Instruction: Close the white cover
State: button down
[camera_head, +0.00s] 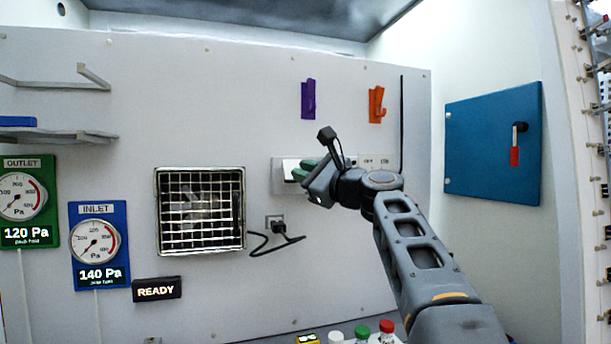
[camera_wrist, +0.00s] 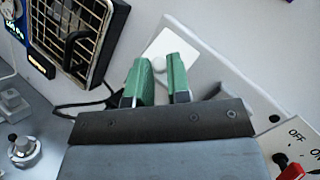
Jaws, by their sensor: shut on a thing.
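The white cover (camera_wrist: 168,44) is a small pale plate on a light grey wall panel (camera_wrist: 205,68). A round pale knob shows on it between my fingertips in the wrist view. In the head view the cover (camera_head: 289,171) shows just left of my fingers, its right part hidden behind them. My gripper (camera_wrist: 160,75) has green fingers and is shut on the white cover at its knob. In the head view my gripper (camera_head: 304,171) reaches the wall panel from the right. I cannot tell how far the cover stands open.
A red-handled OFF/ON switch (camera_wrist: 290,168) sits right of the cover. A black cable and plug (camera_head: 278,228) hang below, beside a grid-covered vent (camera_head: 201,211). Purple (camera_head: 308,99) and orange (camera_head: 376,104) hooks are above.

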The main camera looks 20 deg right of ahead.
jog(key=c, duration=1.1)
grip_release()
jog(key=b+v, duration=0.2)
jog(key=v, duration=1.1)
jog(key=shift+s+d, duration=0.15)
jog(key=shift+s, duration=0.2)
jog(key=shift+o, duration=0.2)
